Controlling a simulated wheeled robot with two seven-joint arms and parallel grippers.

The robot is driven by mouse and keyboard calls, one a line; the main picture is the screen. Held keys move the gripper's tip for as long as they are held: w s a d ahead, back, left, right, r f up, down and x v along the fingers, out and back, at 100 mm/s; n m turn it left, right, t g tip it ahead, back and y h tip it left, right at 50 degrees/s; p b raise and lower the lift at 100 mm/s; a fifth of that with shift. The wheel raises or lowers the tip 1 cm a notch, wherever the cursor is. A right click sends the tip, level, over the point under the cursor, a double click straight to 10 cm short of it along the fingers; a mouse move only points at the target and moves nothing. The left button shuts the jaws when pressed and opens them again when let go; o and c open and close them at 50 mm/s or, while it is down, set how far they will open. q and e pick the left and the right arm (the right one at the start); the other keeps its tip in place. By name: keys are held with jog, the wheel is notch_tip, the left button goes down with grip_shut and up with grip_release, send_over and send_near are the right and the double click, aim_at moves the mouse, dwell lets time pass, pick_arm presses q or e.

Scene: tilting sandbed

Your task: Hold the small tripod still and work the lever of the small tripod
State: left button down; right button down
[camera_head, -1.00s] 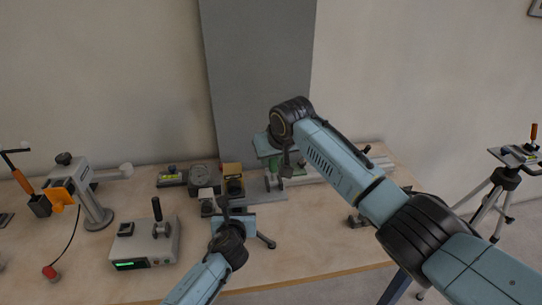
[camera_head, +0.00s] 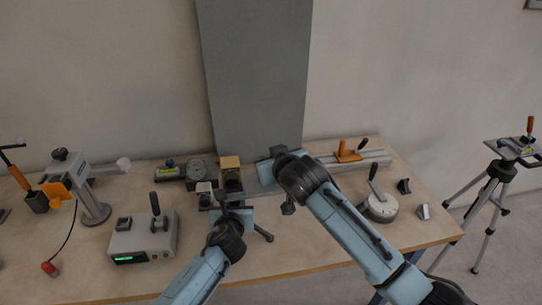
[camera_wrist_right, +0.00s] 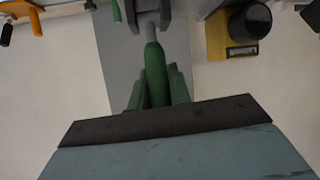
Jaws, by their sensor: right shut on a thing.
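A tripod (camera_head: 505,170) with a flat top and an orange handle stands at the far right, clear of both arms. A thin leg with a dark foot (camera_head: 264,234) shows beside my left gripper (camera_head: 238,213); the rest of what it belongs to is hidden. My left gripper is low over the table's middle, its fingers hidden. My right gripper (camera_head: 266,173) is behind its own wrist, right of the tan block. In the right wrist view it is shut on a green handle (camera_wrist_right: 155,75) with a grey shaft. I cannot tell what this handle is fixed to.
A tan block (camera_head: 231,165) with a dark round part stands close by the grippers. A grey box with a lever (camera_head: 143,240) is at left. A round base with a lever (camera_head: 380,207) and an orange clamp (camera_head: 347,152) are at right. The front-right table top is clear.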

pick_arm(q)
jog(key=shift+f, duration=0.1)
pick_arm(e)
jog(key=shift+s+f, duration=0.2)
jog(key=shift+s, duration=0.1)
jog(key=c, duration=1.3)
grip_release()
jog(key=shift+r, duration=0.1)
jog(key=v, duration=1.2)
jog(key=shift+d, duration=0.1)
pick_arm(q)
jog(key=c, duration=1.1)
grip_release()
jog(key=shift+o, duration=0.2)
